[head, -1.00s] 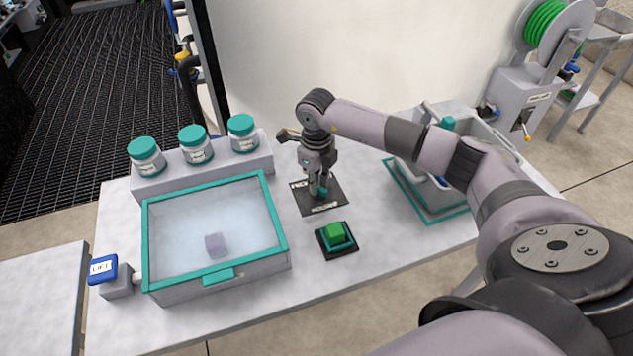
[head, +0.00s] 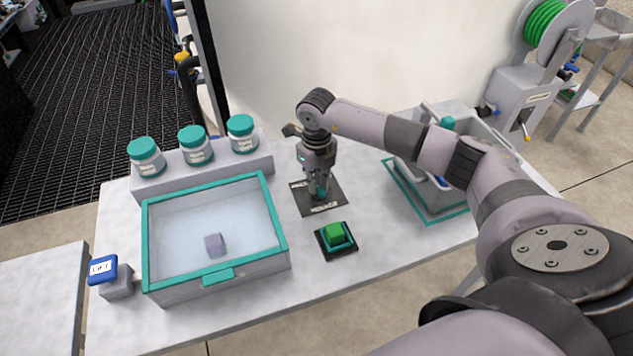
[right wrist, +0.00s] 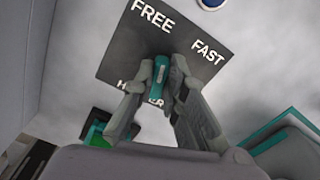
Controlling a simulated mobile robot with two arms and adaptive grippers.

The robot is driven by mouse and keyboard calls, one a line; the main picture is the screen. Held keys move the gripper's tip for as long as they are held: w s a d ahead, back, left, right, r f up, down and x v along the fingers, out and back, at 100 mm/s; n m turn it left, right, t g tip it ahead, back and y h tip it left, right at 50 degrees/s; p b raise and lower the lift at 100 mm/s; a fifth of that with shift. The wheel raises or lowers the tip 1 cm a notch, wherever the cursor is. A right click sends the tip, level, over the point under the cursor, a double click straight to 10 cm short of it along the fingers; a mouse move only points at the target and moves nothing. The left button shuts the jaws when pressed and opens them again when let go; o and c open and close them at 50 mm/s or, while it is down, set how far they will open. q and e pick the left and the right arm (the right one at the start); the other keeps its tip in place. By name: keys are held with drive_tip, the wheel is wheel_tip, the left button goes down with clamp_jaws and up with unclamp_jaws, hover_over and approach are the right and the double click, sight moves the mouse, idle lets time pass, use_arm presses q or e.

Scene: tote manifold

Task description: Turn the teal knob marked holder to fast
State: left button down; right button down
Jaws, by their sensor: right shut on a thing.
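The teal knob (right wrist: 159,78) stands on a dark plate (right wrist: 120,55) lettered FREE, FAST and HOLDER. My right gripper (right wrist: 160,74) is shut on the knob, one finger on each side. In the right wrist view the knob's bar runs nearly upright, with a pale mark on it, its upper end below and between the words FREE and FAST. In the head view my right gripper (head: 319,190) points down onto the same plate (head: 334,195), and its fingers hide most of the knob. My left gripper is not in view.
A green button (head: 335,232) on a dark base sits in front of the plate. A clear-lidded, teal-rimmed box (head: 283,232) is to its left, with teal-capped jars (head: 192,138) behind. A grey tote (head: 430,195) stands right, under my arm.

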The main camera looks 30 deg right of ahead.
drive_tip(key=m, duration=0.5)
drive_tip(key=shift+d+r+m+p, duration=0.1)
drive_tip(key=shift+d+m+p, duration=0.1)
drive_tip(key=shift+m+p, duration=0.15)
drive_tip(key=m+p, duration=0.1)
drive_tip(key=m, duration=0.3)
drive_tip(key=shift+d+m, duration=0.15)
drive_tip(key=shift+m, duration=0.5)
drive_tip(key=c, duration=1.6)
unclamp_jaws()
drive_tip(key=shift+s, duration=0.1)
drive_tip(key=shift+c, duration=0.2)
wheel_tip(320, 180, up, 12)
